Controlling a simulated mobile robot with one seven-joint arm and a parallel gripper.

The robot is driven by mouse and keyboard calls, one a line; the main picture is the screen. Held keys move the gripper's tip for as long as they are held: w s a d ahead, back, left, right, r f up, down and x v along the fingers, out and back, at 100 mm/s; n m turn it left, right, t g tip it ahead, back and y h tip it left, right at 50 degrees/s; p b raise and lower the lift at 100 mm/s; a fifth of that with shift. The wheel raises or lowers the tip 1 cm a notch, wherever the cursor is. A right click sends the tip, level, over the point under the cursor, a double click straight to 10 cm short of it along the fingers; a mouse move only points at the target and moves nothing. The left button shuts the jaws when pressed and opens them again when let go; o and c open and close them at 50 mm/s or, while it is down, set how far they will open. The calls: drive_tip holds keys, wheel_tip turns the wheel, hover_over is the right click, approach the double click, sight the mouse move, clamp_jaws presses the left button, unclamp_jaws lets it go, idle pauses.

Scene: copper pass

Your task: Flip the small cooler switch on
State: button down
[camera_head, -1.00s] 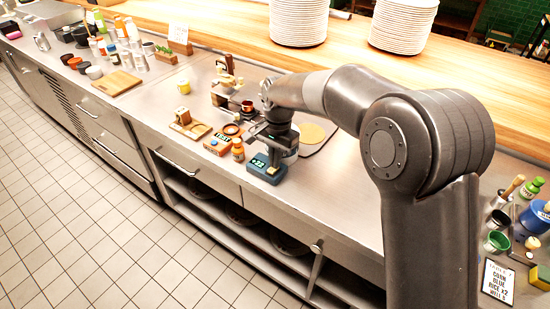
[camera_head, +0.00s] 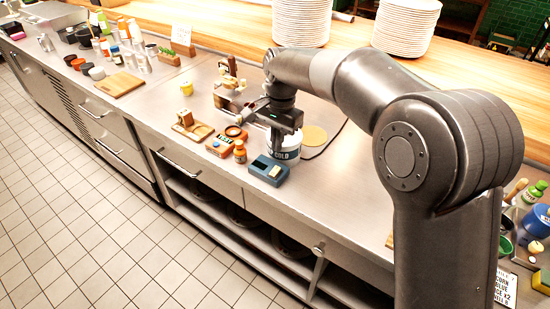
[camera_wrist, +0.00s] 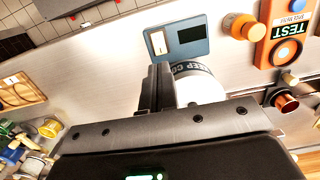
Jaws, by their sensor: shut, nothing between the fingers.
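The small cooler is a blue box (camera_head: 268,171) on the steel counter near its front edge. In the wrist view the box (camera_wrist: 178,38) shows a pale rocker switch (camera_wrist: 158,43) and a dark, unlit display (camera_wrist: 191,34). A white tub (camera_head: 289,148) with "COLD" lettering stands just behind it, and its rim shows in the wrist view (camera_wrist: 201,86). My gripper (camera_head: 277,150) is shut and empty, pointing down beside the tub and behind the box. In the wrist view its fingertips (camera_wrist: 160,70) appear just short of the box's switch end. Contact cannot be told.
An orange tester (camera_wrist: 286,38) and a small orange bottle (camera_head: 240,153) stand left of the box in the head view. A wooden stand (camera_head: 190,126) lies farther left. The counter to the right is mostly clear.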

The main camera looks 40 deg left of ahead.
wheel_tip(320, 180, up, 7)
hover_over(277, 169)
drive_tip(key=w, duration=0.1)
drive_tip(key=shift+f, duration=0.1)
drive_tip(key=s+t, duration=0.3)
drive_tip(key=s, duration=0.1)
drive_tip(key=shift+s, duration=0.15)
idle(0.5)
drive_tip(key=w+f, duration=0.1)
drive_tip(key=f, duration=0.8)
drive_tip(key=w+f, duration=0.1)
drive_tip(key=f, duration=0.3)
drive_tip(key=shift+w+f, duration=0.35)
